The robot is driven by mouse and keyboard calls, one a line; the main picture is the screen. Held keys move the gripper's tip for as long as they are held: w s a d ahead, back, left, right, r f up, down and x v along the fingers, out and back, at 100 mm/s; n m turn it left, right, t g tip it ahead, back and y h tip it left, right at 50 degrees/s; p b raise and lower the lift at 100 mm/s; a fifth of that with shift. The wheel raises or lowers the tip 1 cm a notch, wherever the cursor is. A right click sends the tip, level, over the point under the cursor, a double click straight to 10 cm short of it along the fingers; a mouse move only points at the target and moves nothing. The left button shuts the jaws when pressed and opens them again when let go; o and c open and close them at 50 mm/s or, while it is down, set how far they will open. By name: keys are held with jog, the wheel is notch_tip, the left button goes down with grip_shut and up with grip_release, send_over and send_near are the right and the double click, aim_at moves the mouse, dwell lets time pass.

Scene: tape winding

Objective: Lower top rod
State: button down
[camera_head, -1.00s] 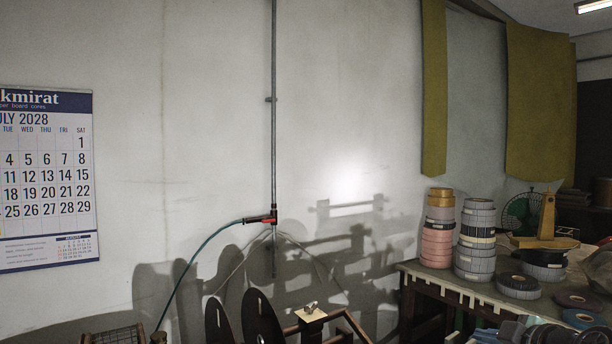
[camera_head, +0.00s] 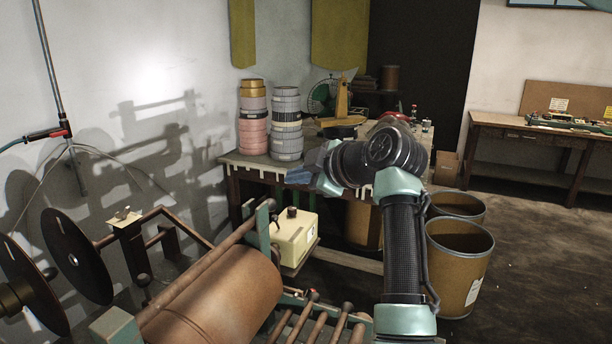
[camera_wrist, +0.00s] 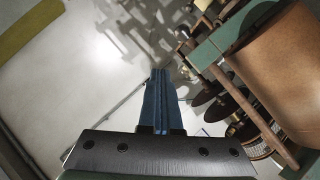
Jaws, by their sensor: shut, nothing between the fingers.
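A long brown rod (camera_head: 205,268), apparently the top rod, runs along the upper side of the machine's large brown roller (camera_head: 225,300). Its far end meets a green end plate (camera_head: 264,222). My gripper (camera_head: 297,176) is in the air above and beyond that end plate, pointing left, apart from the rod. In the wrist view the blue fingers (camera_wrist: 158,80) are together with nothing between them. The roller (camera_wrist: 292,75) shows at the right there, with a brown bar (camera_wrist: 255,118) beside it; I cannot tell whether that bar is the same rod.
Black discs (camera_head: 75,255) stand at the machine's left. A cream box (camera_head: 292,238) sits behind the roller. Several thin rods (camera_head: 310,320) lie in front. A table with tape stacks (camera_head: 287,125) is behind my arm. Brown drums (camera_head: 458,270) stand at the right.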

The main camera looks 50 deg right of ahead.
jog(key=shift+s+d+r, duration=0.1)
jog(key=shift+s+r, duration=0.7)
jog(key=shift+s, duration=0.25)
jog(key=shift+s, duration=0.15)
jog(key=w+a+r+m+t, duration=0.1)
jog(key=a+r+t, duration=0.1)
jog(key=a+r, duration=0.5)
jog(key=w+a+r+m+t+h+p, duration=0.1)
jog(key=w+a+r+m+t, duration=0.15)
jog(key=a, duration=0.75)
jog(key=w+a+r+m+t, duration=0.1)
jog(key=a+r+t, duration=0.3)
jog(key=a, duration=0.5)
jog(key=s+a+r+m+t+y, duration=0.1)
jog(key=s+a+r+m+t, duration=0.1)
jog(key=s+a+r, duration=0.3)
jog(key=s+a+r+m+t+y, duration=0.1)
jog(key=s+a+r+t, duration=0.3)
jog(key=s+a, duration=0.7)
notch_tip(320, 180, up, 3)
jog(key=shift+s+a+f+m+y+p, duration=0.3)
jog(key=shift+s+m, duration=0.25)
jog(key=shift+s, duration=0.55)
